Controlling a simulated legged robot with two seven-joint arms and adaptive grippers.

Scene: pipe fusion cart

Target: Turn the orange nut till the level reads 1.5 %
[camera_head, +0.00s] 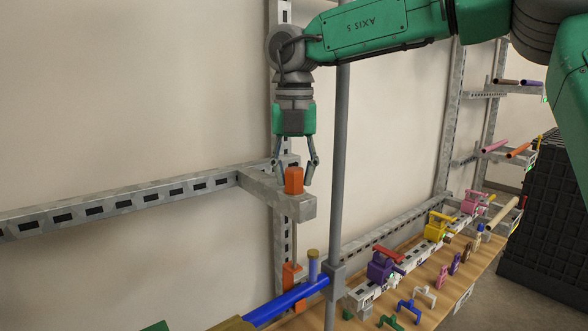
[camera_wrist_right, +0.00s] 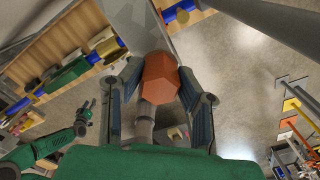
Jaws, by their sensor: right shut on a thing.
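The orange nut (camera_head: 294,181) is a faceted block standing upright on the end of a grey metal bracket (camera_head: 290,204). My right gripper (camera_head: 295,172) comes down from above with one finger on each side of it, shut on the nut. In the right wrist view the nut (camera_wrist_right: 160,78) sits between the two fingers (camera_wrist_right: 163,98). A thin rod runs down from the bracket to an orange clamp (camera_head: 291,276) by a blue pipe (camera_head: 288,302). My left gripper (camera_wrist_right: 84,112) shows small in the right wrist view; its opening is unclear. No level reading can be made out.
A vertical grey pole (camera_head: 338,160) stands close to the right of my right gripper. A wooden bench (camera_head: 455,280) with coloured valves and fittings lies to the right. A perforated rail (camera_head: 120,205) runs along the wall to the left. A black crate (camera_head: 548,215) stands far right.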

